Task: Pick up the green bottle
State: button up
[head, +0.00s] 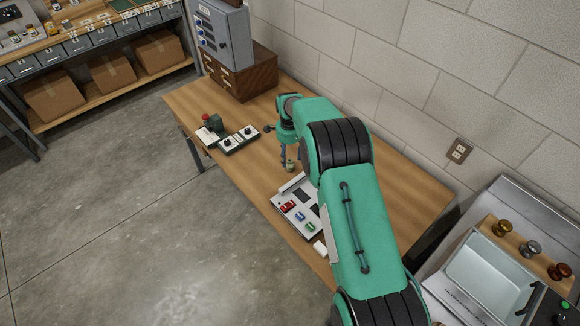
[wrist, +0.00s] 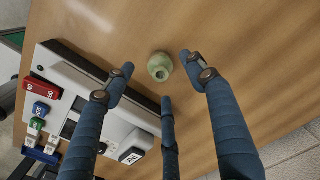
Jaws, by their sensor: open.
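A small pale green bottle (wrist: 160,66) with a round body and an open neck stands on the wooden table (wrist: 225,25) in the wrist view. In the head view the bottle (head: 290,166) shows small, right by my fingertips. My gripper (wrist: 157,75) is open, with blue fingers on the left and right of the bottle and a third finger below it in the picture. No finger visibly touches the bottle. In the head view my gripper (head: 286,160) points down at the table, partly hidden by my arm.
A white panel device (wrist: 88,98) with red, blue and green parts lies close to the left finger; it also shows in the head view (head: 282,204). A control box with knobs (head: 238,140) and a red-topped item (head: 208,119) sit further left. A wooden cabinet (head: 250,78) stands behind.

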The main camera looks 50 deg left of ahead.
aim_at(289, 161)
jog(key=shift+d+f, duration=0.15)
jog(key=shift+f, duration=2.45)
jog(key=c, duration=1.3)
jog(key=shift+c, duration=0.2)
jog(key=shift+r, duration=0.2)
jog(key=shift+r, duration=4.85)
